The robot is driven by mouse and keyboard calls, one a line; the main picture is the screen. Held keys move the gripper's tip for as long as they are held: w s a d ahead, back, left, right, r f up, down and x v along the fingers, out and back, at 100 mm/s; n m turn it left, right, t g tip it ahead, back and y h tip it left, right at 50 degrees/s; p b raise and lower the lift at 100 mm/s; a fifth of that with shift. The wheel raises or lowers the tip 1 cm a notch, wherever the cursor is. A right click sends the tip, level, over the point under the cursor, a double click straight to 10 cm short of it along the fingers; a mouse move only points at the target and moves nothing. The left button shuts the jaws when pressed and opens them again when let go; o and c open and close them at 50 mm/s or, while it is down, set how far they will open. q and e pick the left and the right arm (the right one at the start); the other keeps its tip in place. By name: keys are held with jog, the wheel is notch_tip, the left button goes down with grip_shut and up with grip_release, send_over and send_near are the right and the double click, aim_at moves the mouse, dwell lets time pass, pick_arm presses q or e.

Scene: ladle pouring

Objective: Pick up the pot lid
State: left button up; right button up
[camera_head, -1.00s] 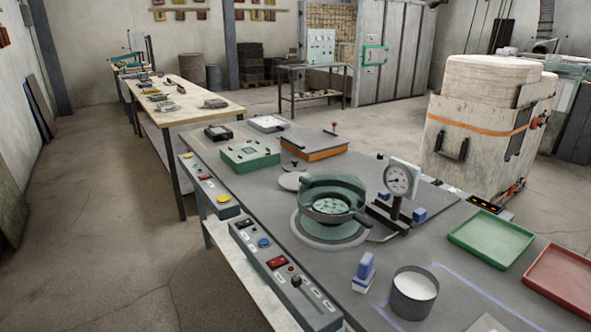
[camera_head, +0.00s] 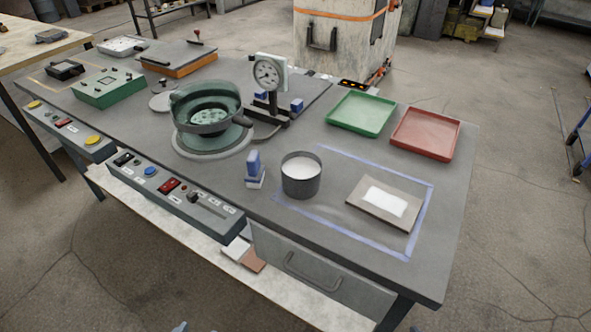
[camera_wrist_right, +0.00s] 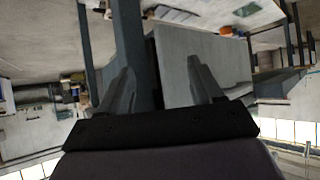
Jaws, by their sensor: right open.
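A flat pale grey disc (camera_head: 163,102), which may be the pot lid, lies on the table at the left of a green round pot (camera_head: 205,112). The pot hides part of the disc. The pot stands on a wide grey round base. Only a small tip of my left gripper (camera_head: 180,327) shows at the bottom edge of the head view, far from the disc. A tip of my right gripper (camera_head: 413,329) shows at the bottom right. In the right wrist view my right gripper (camera_wrist_right: 160,68) is open, with nothing between its fingers.
A dial gauge on a stand (camera_head: 270,80) is right of the pot. A dark cup of white material (camera_head: 301,176), a blue-handled block (camera_head: 254,168) and a framed plate (camera_head: 362,211) are nearer. Green (camera_head: 361,113) and red (camera_head: 425,134) trays lie at right. Control boxes (camera_head: 170,184) line the front edge.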

pick_arm(q)
jog(key=shift+o, duration=0.3)
dwell(0.4)
jog(key=c, duration=0.3)
pick_arm(e)
jog(key=c, duration=0.4)
pick_arm(q)
jog(key=shift+w+d, duration=0.1)
pick_arm(e)
jog(key=shift+d, duration=0.1)
